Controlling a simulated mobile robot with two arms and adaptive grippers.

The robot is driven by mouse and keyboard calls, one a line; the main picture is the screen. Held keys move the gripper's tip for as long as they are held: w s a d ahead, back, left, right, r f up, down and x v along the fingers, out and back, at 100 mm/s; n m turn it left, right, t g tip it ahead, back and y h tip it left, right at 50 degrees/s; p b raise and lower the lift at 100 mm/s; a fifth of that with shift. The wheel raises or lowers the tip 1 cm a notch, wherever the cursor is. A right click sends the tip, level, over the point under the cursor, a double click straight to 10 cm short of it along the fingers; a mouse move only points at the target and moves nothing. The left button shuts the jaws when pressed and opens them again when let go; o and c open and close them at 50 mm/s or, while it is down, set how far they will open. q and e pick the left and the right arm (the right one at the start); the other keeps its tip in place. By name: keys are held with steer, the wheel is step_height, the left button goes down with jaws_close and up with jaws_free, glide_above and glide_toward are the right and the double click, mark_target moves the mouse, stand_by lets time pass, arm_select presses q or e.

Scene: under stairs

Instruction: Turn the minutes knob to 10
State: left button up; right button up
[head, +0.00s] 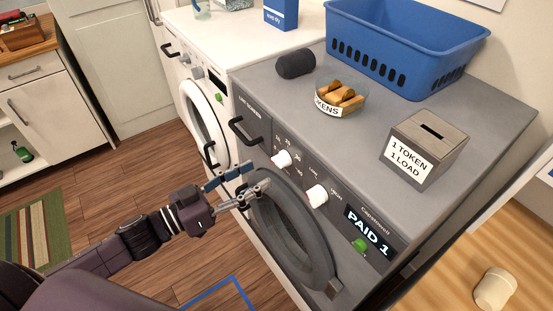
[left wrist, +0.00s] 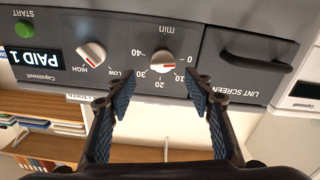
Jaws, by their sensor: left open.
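The minutes knob (head: 282,158) is white and sits on the grey dryer's front panel. In the left wrist view, upside down, the minutes knob (left wrist: 163,61) has a red mark and a scale from 0 to 40 around it. The mark is on its lower side in that picture; I cannot tell the exact number. My left gripper (head: 250,181) is open and empty in front of the panel, to the left of the knob. In the left wrist view its fingers (left wrist: 160,93) are spread below the knob, apart from it. My right gripper is not in view.
A second white knob (head: 316,195) for low to high is beside it. The lint screen handle (head: 245,131) sticks out on the other side. The round door (head: 290,235) is below. A display (head: 368,233) reads "PAID 1", with a green start button (head: 360,246) below it.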

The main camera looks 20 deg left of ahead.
mark_target(275, 164)
arm_select(q)
steer(key=p+x, duration=0.1)
steer(key=x, duration=0.5)
steer(key=shift+w+p, duration=0.3)
steer(key=shift+p, duration=0.05)
steer(key=shift+w+d, duration=0.25)
steer(key=shift+w, duration=0.15)
steer(key=shift+f, duration=0.15)
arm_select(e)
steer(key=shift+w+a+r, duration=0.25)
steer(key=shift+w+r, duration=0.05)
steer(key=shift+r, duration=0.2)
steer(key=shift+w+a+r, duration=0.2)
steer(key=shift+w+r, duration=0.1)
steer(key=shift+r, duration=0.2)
arm_select(q)
steer(key=shift+c, duration=0.3)
steer(key=c, duration=1.1)
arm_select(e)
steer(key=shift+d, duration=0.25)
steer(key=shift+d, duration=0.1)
